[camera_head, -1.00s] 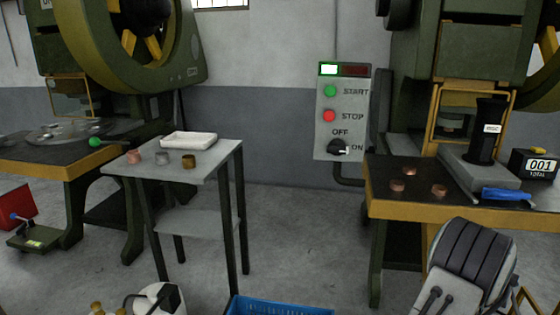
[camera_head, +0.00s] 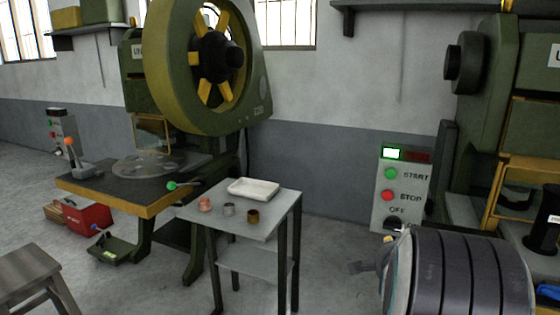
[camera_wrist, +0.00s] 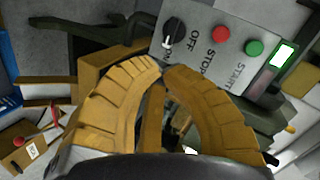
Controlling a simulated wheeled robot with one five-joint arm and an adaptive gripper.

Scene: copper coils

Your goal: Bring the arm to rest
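My gripper (camera_wrist: 161,70) shows in the wrist view as two curved yellow-brown ribbed fingers. Their tips come together and nothing is held between them. The control panel (camera_wrist: 216,50) lies behind the fingertips, at the top right; I cannot tell how far apart they are. In the head view my dark ribbed arm fills the lower right, in front of the panel (camera_head: 403,190). The panel's green lamp (camera_head: 392,153) is lit. Its black knob (camera_wrist: 175,31) has its white mark towards ON. My fingers are not clearly visible in the head view.
A small grey table (camera_head: 272,228) stands centre-left with a white tray (camera_head: 253,188) and copper (camera_head: 205,204), grey (camera_head: 228,209) and brass-coloured (camera_head: 252,216) pieces. A green press (camera_head: 205,100) stands behind it, another at right. A stool (camera_head: 25,272) is at lower left.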

